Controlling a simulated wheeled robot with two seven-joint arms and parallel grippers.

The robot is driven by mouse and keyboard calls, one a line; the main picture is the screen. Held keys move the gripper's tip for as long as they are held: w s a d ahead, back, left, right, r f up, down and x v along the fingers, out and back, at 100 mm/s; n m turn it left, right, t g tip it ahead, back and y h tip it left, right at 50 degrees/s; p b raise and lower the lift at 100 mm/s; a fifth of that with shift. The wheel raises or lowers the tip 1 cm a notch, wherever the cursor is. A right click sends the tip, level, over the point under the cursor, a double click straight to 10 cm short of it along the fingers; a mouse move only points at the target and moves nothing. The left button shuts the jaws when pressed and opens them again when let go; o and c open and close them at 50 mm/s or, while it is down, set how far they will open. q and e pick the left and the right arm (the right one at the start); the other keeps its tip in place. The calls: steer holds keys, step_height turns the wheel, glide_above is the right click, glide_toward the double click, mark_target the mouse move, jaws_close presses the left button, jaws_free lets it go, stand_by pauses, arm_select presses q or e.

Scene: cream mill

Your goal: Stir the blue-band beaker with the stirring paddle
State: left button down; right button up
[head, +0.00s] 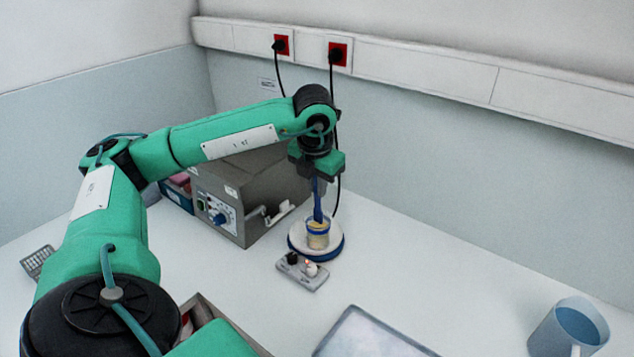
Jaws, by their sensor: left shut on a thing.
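My left gripper (316,178) points down over the back of the bench and is shut on the blue stirring paddle (317,202). The paddle hangs upright and its lower end goes into the mouth of the blue-band beaker (318,240). The beaker is small, with cream-coloured contents and a blue band near its top. It stands on a round white plate (299,243) with a blue edge. The paddle's tip is hidden inside the beaker. My right gripper is not in view.
A grey box with a blue knob (235,195) stands close left of the beaker. A small grey block with knobs (302,272) lies in front of the plate. A metal tray (372,335) is at the front, and a blue-grey jug (568,330) at the right. The bench right of the beaker is clear.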

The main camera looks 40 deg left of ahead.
mark_target(318, 201)
arm_select(q)
steer(key=shift+s+d+b+x, duration=0.1)
steer(key=shift+s+b+x, duration=0.05)
steer(key=shift+b+x, duration=0.55)
steer(key=shift+s+d+b+x, duration=0.1)
steer(key=shift+b+x, duration=0.4)
steer(key=shift+x, duration=0.35)
steer(key=shift+s+d+b+x, duration=0.1)
steer(key=shift+s+b+x, duration=0.05)
steer(key=shift+b+x, duration=0.55)
steer(key=shift+d+f, duration=0.1)
steer(key=shift+f, duration=0.05)
